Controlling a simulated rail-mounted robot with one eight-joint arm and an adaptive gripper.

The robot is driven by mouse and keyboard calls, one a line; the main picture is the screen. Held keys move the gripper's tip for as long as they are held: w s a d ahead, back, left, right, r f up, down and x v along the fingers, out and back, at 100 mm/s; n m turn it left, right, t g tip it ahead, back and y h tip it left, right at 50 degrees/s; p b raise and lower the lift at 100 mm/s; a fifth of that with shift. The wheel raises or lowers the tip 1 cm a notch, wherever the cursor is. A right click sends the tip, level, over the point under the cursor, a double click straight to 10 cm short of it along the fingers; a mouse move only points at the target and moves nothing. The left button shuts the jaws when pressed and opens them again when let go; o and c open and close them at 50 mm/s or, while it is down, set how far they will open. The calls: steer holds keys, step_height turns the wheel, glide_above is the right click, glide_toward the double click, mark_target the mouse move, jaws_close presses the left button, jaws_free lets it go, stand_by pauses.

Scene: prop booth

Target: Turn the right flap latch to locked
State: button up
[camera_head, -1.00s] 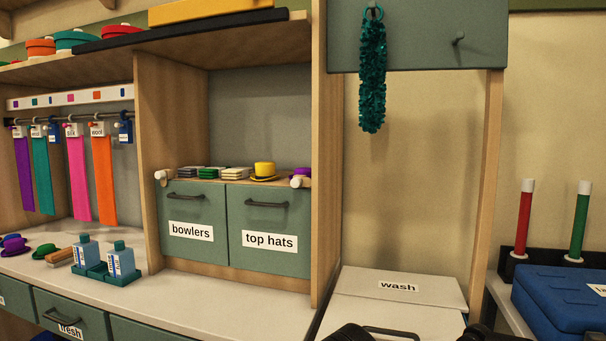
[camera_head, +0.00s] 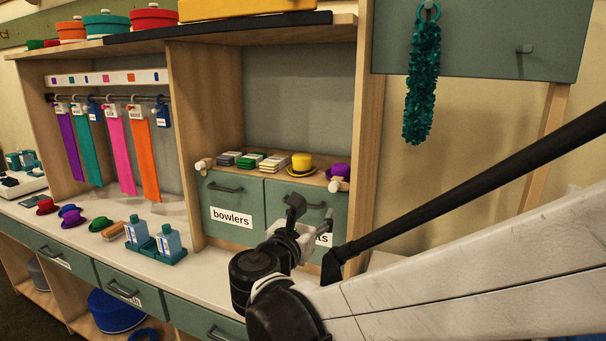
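The right flap, the "top hats" door (camera_head: 285,193), is green and closed; my arm partly covers its label and lower part. The right latch (camera_head: 339,185), a pale peg-like knob, sits at the flap's upper right corner, beside a purple hat. Its exact turn is too small to tell. The left latch (camera_head: 203,164) is at the upper left corner of the "bowlers" flap (camera_head: 231,200). My gripper (camera_head: 296,207) is in front of the right flap by its handle, left of and lower than the right latch, apart from it in the picture. Its finger opening is unclear.
A yellow hat (camera_head: 302,163), a purple hat (camera_head: 338,172) and small stacks stand on the ledge above the flaps. Blue bottles (camera_head: 168,241) in a green tray stand on the counter at left. A teal garland (camera_head: 422,85) hangs at upper right.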

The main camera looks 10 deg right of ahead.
mark_target(333, 187)
steer(key=x, duration=0.9)
steer(key=b+x, duration=0.1)
steer(key=x, duration=0.4)
steer(key=shift+a+r, duration=0.15)
steer(key=shift+r, duration=0.2)
steer(key=shift+c, duration=0.3)
jaws_close()
